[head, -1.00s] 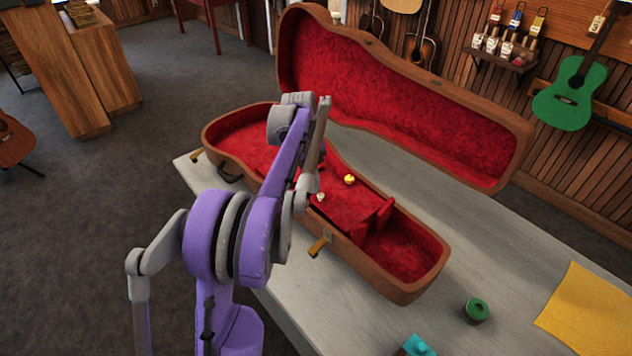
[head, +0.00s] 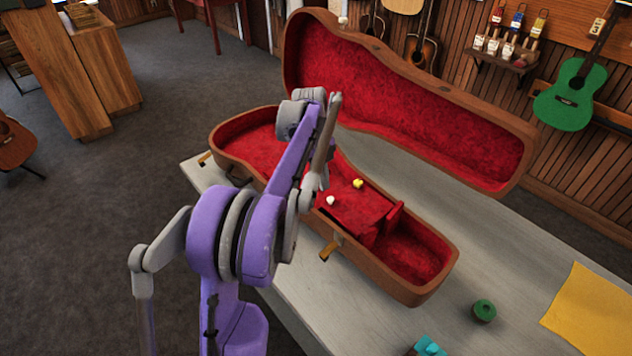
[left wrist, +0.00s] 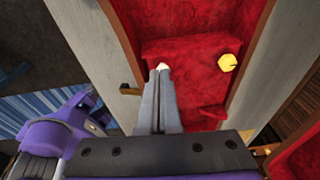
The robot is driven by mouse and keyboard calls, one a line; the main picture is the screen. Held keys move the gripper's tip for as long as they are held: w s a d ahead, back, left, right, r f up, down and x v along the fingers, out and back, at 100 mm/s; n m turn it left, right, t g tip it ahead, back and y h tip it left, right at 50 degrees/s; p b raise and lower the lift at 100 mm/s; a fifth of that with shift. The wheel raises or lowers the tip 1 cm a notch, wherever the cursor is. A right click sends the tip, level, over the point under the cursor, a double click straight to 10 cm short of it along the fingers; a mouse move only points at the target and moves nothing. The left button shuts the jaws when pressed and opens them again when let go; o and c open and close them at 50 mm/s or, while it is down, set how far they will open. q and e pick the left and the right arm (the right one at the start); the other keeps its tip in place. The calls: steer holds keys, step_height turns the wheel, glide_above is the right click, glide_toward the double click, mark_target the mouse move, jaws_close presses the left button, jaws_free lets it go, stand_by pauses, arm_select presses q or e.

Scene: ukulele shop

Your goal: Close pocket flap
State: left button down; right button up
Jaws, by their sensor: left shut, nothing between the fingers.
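The brown instrument case (head: 390,285) lies open on the bench, lined in red, its lid standing up behind. Inside, a red pocket (head: 350,208) crosses the narrow part. A small red panel, apparently the pocket flap (head: 396,214), stands raised at the pocket's right end. A white piece (head: 331,200) and a yellow piece (head: 358,183) are at the pocket; the yellow piece (left wrist: 227,62) also shows in the left wrist view. My left gripper (head: 318,184) is shut and empty, over the case near the white piece. I cannot tell whether it touches anything. My right gripper is not in view.
The raised lid (head: 410,110) stands behind the case. A green roll (head: 484,310), a teal object (head: 428,347) and a yellow cloth (head: 595,310) lie on the bench (head: 440,325) at the right. A latch (head: 328,250) sticks out from the case's front side.

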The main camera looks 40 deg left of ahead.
arm_select(q)
steer(key=a+r, duration=0.7)
steer(key=shift+a+r+p, duration=0.25)
steer(key=shift+r+p, duration=0.15)
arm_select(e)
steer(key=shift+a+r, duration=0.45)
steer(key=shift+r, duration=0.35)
arm_select(q)
steer(key=s+d+f+n+t+y, duration=0.15)
steer(key=d+n, duration=0.35)
steer(key=d, duration=0.5)
steer(key=s+d+n+t+y, duration=0.1)
steer(key=s+d+n, duration=0.25)
steer(key=d, duration=0.75)
steer(key=s+d+f+n+t, duration=0.3)
steer(key=s+d+f+n, duration=0.8)
steer(key=s+d, duration=0.1)
steer(key=shift+s+d, duration=0.4)
steer(key=shift+s, duration=0.3)
